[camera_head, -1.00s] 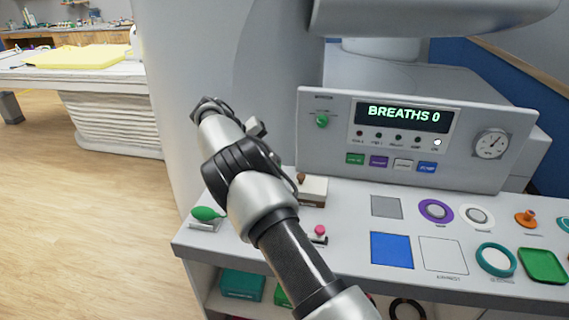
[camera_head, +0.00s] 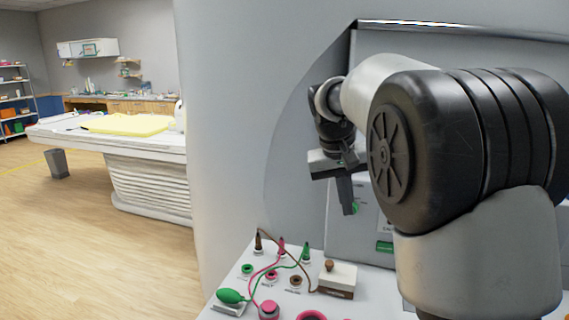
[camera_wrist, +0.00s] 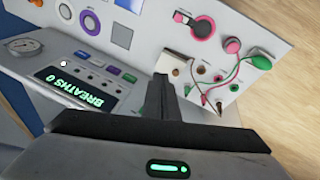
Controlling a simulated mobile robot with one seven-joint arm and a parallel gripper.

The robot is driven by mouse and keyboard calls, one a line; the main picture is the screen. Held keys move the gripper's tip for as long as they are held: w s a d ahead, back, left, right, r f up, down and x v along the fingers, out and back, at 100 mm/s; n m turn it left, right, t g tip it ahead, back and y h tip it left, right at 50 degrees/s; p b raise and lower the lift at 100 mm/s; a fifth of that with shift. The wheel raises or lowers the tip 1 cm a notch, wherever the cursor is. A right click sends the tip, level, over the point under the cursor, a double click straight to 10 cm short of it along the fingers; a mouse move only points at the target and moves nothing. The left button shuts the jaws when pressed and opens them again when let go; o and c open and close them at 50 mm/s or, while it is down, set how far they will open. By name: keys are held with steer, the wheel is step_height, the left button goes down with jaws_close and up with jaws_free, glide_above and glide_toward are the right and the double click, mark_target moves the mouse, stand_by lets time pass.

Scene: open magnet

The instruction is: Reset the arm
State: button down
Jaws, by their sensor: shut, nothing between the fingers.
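My arm (camera_head: 470,150) is raised and bent across the right half of the head view, hiding much of the console. My gripper (camera_head: 349,210) points down beyond it, in front of the grey console, above the white counter (camera_head: 240,265). The fingers are together with nothing between them. In the wrist view my gripper (camera_wrist: 165,82) also shows shut, over the counter and apart from the things on it. The display (camera_wrist: 82,92) there reads BREATHS 0.
A green bulb (camera_head: 231,296), several coloured plugs with cords, and a small white block with a brown knob (camera_head: 337,279) are on the counter. A large pale curved housing (camera_head: 225,130) stands behind. At left is a table with a yellow pad (camera_head: 125,124); the wooden floor between is clear.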

steer(key=s+r+t+y+p, duration=0.1)
steer(key=s+r, duration=0.1)
steer(key=s, duration=0.7)
steer(key=s+r+t+y+p, duration=0.1)
steer(key=s+r, duration=0.2)
steer(key=s, duration=0.5)
steer(key=s+f+t, duration=0.1)
steer(key=s+f, duration=0.4)
steer(key=s, duration=0.7)
steer(key=shift+s+a+n+y+p, duration=0.15)
steer(key=shift+s+n+y+p, duration=0.1)
steer(key=shift+n+y+p, duration=0.1)
